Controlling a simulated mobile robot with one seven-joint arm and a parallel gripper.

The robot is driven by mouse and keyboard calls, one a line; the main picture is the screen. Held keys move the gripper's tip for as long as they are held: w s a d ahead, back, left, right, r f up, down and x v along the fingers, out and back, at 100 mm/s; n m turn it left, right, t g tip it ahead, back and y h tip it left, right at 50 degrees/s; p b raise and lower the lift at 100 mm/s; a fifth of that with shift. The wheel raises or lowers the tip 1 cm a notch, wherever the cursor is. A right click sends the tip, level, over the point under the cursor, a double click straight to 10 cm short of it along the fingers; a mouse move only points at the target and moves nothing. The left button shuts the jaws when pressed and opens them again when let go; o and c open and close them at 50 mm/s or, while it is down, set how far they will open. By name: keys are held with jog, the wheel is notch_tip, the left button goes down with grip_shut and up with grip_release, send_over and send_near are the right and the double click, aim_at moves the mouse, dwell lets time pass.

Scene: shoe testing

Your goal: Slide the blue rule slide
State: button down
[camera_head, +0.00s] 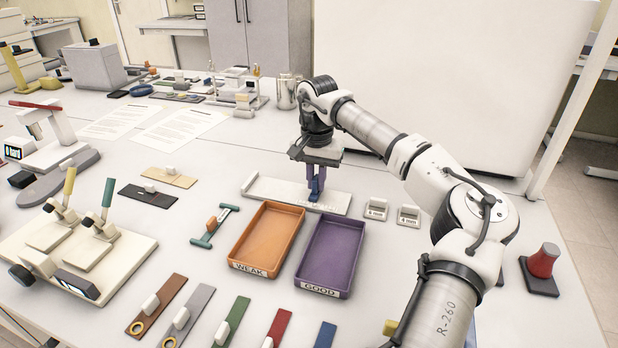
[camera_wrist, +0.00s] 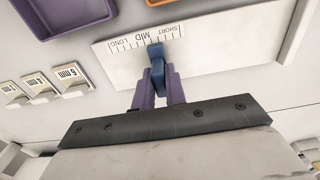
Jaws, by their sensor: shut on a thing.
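The rule (camera_head: 268,187) is a pale flat plate lying on the table behind the two trays. In the wrist view the rule (camera_wrist: 215,50) shows a scale marked LONG, MID and SHORT. The blue slide (camera_wrist: 156,62) stands on it near the MID mark, a little toward the SHORT side. My gripper (camera_wrist: 160,90) has its two purple fingers closed on the blue slide. In the head view my gripper (camera_head: 316,178) points down onto the rule, with the blue slide (camera_head: 315,190) between its fingers. The fingers partly hide the slide.
An orange tray (camera_head: 235,266) labelled WEAK and a purple tray (camera_head: 303,287) labelled GOOD stand in front of the rule. Small pale blocks marked in mm (camera_head: 376,209) stand to its right. A teal tool (camera_head: 205,240) lies to the left. A white panel (camera_head: 450,60) stands behind.

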jog(key=d, duration=0.2)
jog(key=s+d, duration=0.1)
jog(key=d, duration=0.1)
jog(key=s+d, duration=0.1)
jog(key=d, duration=0.1)
jog(key=shift+d, duration=0.45)
jog(key=c, duration=1.4)
grip_release()
jog(key=shift+s+d, duration=0.1)
jog(key=shift+c, duration=0.2)
jog(key=shift+r, duration=0.15)
notch_tip(320, 180, up, 14)
jog(key=b, duration=0.1)
jog(key=shift+f, duration=0.2)
jog(key=shift+f, duration=0.1)
